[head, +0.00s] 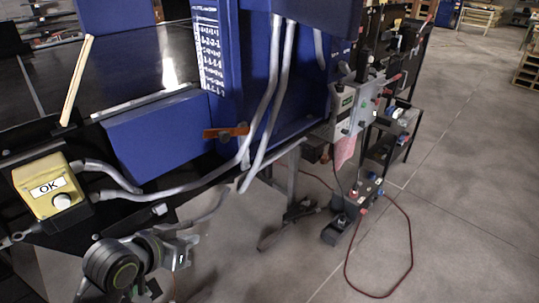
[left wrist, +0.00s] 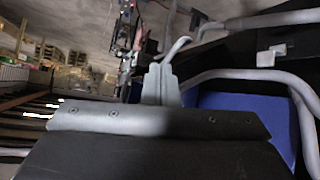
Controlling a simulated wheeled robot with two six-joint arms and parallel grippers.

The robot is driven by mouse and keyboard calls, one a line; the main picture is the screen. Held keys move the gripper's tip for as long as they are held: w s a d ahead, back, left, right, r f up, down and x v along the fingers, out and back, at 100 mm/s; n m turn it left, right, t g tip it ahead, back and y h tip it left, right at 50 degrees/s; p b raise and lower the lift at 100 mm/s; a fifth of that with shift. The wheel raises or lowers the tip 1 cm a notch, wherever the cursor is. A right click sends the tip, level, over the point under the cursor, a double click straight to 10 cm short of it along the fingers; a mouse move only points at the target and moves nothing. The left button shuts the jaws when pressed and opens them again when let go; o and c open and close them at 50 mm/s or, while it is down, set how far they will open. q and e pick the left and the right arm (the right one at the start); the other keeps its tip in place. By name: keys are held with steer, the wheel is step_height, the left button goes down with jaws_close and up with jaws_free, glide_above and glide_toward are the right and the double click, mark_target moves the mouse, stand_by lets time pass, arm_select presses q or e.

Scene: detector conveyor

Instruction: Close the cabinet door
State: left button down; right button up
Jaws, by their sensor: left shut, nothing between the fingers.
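A blue cabinet-like housing (head: 228,70) with a white printed label stands in the upper middle of the head view. I cannot tell which panel is its door, or whether a door is open. My left gripper (head: 186,252) is low in the head view, below the yellow OK button box (head: 50,187) and the grey conduits, apart from the housing. In the left wrist view my left gripper (left wrist: 160,82) has its fingers together and empty. A blue surface (left wrist: 245,108) shows beside it to the right. My right gripper is in neither view.
Grey conduits (head: 267,92) hang across the blue housing. A stand with a control box (head: 352,108) and a red cable (head: 410,240) on the floor are to the right. The floor (head: 470,180) farther right is clear.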

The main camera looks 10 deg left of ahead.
arm_select(q)
steer(key=w+d+r+m+t+h, duration=0.1)
steer(key=w+d+r+m+h, duration=0.15)
steer(key=r, duration=0.65)
steer(key=w+d+r+m+h, duration=0.1)
steer(key=d+r+h, duration=0.2)
steer(key=r, duration=0.6)
steer(key=w+d+r+m+t+h, duration=0.1)
steer(key=d+r+m+h, duration=0.15)
steer(key=r, duration=0.65)
steer(key=s+d+r+m+g+h, duration=0.2)
steer(key=s+r, duration=0.2)
steer(key=r, duration=0.5)
steer(key=s+d+r+m+g+h, duration=0.15)
steer(key=s+r, duration=0.25)
steer(key=r, duration=0.5)
steer(key=p, duration=0.5)
glide_toward(347, 9)
steer(key=shift+m+h, duration=0.25)
steer(key=shift+h, duration=0.2)
steer(key=shift+f+x, duration=0.15)
steer(key=shift+x, duration=1.45)
steer(key=shift+f+x, duration=0.15)
steer(key=shift+x, duration=1.45)
steer(key=shift+w+d, duration=0.1)
steer(key=shift+d, duration=0.05)
steer(key=shift+t, duration=0.25)
